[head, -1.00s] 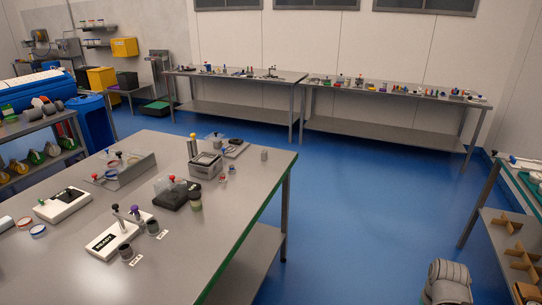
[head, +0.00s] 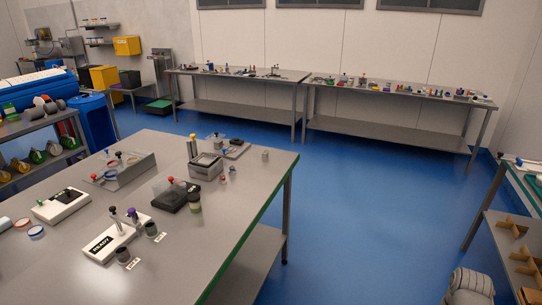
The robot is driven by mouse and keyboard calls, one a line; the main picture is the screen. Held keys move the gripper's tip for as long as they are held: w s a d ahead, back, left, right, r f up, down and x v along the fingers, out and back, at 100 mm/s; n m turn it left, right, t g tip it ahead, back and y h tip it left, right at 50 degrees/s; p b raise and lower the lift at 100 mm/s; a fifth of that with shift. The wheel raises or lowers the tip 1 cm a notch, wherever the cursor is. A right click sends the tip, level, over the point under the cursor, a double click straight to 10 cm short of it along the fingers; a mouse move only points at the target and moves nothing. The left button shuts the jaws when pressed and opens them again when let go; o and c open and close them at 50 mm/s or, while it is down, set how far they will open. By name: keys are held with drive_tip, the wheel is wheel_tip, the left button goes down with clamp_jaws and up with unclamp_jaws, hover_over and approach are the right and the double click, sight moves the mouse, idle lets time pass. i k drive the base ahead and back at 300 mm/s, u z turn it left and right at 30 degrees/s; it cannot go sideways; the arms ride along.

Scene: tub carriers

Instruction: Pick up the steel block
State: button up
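I cannot pick out the steel block for certain. A small grey upright piece (head: 265,155) stands alone near the far right corner of the near steel table (head: 225,240); its shape and material are too small to tell. A grey open box (head: 206,167) stands to its left on the same table. Several small items on the far benches are too small to identify. My gripper is not in view; only a rounded grey part, probably of my own arm, shows at the bottom right edge.
A white device marked READY (head: 112,238) and two dark cups stand on the near table. Two long benches (head: 240,75) (head: 400,91) line the back wall. A shelf with wooden dividers (head: 512,245) is at right. Blue floor (head: 370,190) between them is clear.

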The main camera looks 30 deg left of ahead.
sight(265, 155)
drive_tip(key=i, duration=2.35)
drive_tip(key=u, duration=2.55)
